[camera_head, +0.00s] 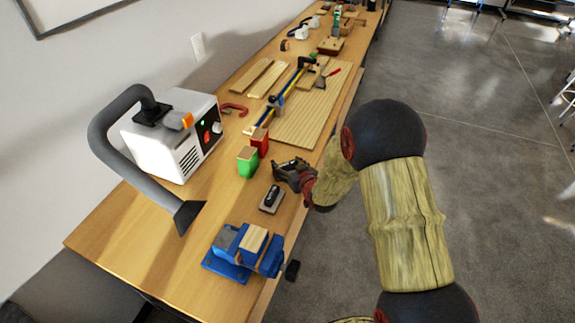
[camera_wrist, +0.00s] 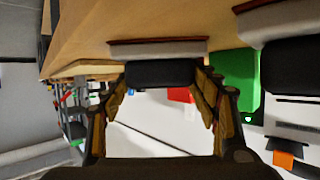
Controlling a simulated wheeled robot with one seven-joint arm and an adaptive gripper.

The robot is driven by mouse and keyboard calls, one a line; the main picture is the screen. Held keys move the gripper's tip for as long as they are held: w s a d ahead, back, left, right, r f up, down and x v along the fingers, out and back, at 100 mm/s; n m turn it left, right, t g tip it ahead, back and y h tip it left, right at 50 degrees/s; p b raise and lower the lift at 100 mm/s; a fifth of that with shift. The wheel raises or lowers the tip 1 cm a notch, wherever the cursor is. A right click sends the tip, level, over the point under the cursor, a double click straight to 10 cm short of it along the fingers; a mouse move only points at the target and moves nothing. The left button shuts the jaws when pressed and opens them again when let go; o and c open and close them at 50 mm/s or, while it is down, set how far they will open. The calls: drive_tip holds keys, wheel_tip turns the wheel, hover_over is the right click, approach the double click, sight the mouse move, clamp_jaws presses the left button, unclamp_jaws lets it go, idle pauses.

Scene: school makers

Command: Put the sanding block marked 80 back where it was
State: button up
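My gripper (camera_head: 293,174) is over the front part of the bench. In the wrist view its fingertips (camera_wrist: 161,76) close on the black handle of a sanding block (camera_wrist: 157,48) with a grey plate and dark red underside. The held block's base points toward the bench top; whether it touches cannot be told. A second sanding block (camera_head: 271,199), grey with a black handle, lies on the bench just below-left of my gripper in the head view. It also shows at the right of the wrist view (camera_wrist: 290,65). No number is readable on either block.
A green block (camera_head: 248,161) and a red block (camera_head: 260,141) stand left of my gripper. A blue vise (camera_head: 243,250) is at the near end. A white machine with a grey hose (camera_head: 172,140) stands by the wall. Boards (camera_head: 312,115) lie farther back.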

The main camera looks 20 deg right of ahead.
drive_tip(key=o, duration=0.4)
drive_tip(key=shift+r, duration=0.15)
drive_tip(key=shift+s+r+p, duration=0.2)
drive_tip(key=shift+s+p, duration=0.1)
drive_tip(key=shift+p, duration=0.05)
drive_tip(key=p+v, duration=0.2)
drive_tip(key=v, duration=0.9)
drive_tip(key=shift+p, duration=0.4)
drive_tip(key=s+d+r+m+g+h, duration=0.15)
drive_tip(key=s+r, duration=0.25)
drive_tip(key=r, duration=0.4)
drive_tip(key=s+d+r+g+h, duration=0.1)
drive_tip(key=s+r+g+h, duration=0.1)
drive_tip(key=s+r, duration=0.35)
drive_tip(key=s+a+r+g, duration=0.1)
drive_tip(key=s+r, duration=0.2)
drive_tip(key=s, duration=0.4)
drive_tip(key=s+a+r+g+y, duration=0.1)
drive_tip(key=s+r+g, duration=0.1)
drive_tip(key=s, duration=0.4)
drive_tip(key=s+a+r+g, duration=0.1)
drive_tip(key=s+a+r, duration=0.1)
drive_tip(key=s+r, duration=0.2)
drive_tip(key=shift+s+a+r, duration=0.1)
drive_tip(key=shift+s, duration=0.85)
drive_tip(key=shift+s+r, duration=0.15)
drive_tip(key=shift+s, duration=0.75)
